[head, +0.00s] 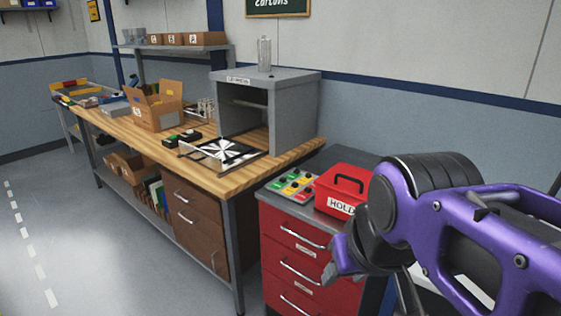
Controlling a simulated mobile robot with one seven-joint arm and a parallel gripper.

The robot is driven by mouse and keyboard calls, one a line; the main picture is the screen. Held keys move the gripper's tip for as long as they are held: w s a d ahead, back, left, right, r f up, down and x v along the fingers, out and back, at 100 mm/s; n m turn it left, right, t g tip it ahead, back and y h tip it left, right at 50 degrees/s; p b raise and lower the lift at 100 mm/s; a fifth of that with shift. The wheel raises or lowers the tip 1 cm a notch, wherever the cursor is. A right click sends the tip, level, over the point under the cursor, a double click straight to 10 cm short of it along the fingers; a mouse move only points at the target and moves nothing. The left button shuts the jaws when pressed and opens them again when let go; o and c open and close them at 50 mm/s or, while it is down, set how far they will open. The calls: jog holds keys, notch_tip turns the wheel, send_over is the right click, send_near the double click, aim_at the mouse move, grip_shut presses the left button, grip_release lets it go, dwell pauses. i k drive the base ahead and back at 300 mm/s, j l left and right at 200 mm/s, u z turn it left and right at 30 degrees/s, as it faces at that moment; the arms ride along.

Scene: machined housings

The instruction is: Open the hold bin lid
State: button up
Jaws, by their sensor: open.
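The hold bin (335,203) is a red box with white "HOLD" lettering on its front. It stands on top of the red drawer cabinet, right of centre in the head view. Its red lid (343,174) lies flat and closed, with a black handle (349,182) on top. My arm hides the bin's right side. My gripper (338,268) is open and empty. It hangs in front of the cabinet, below and near the bin, apart from the handle. My purple arm fills the right of the view, and part of the gripper is hard to make out.
A tray of coloured pieces (291,184) lies left of the bin on the red cabinet (293,246). A wooden workbench (205,176) stands to the left, carrying a grey open-fronted box (290,110), a patterned black-and-white board (222,150) and a cardboard carton (158,107). The floor at left is clear.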

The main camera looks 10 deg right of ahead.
aim_at(357, 175)
jog(key=i+j+z, duration=0.2)
jog(key=z, duration=0.25)
jog(key=i+j+z, duration=0.25)
jog(key=z, duration=0.2)
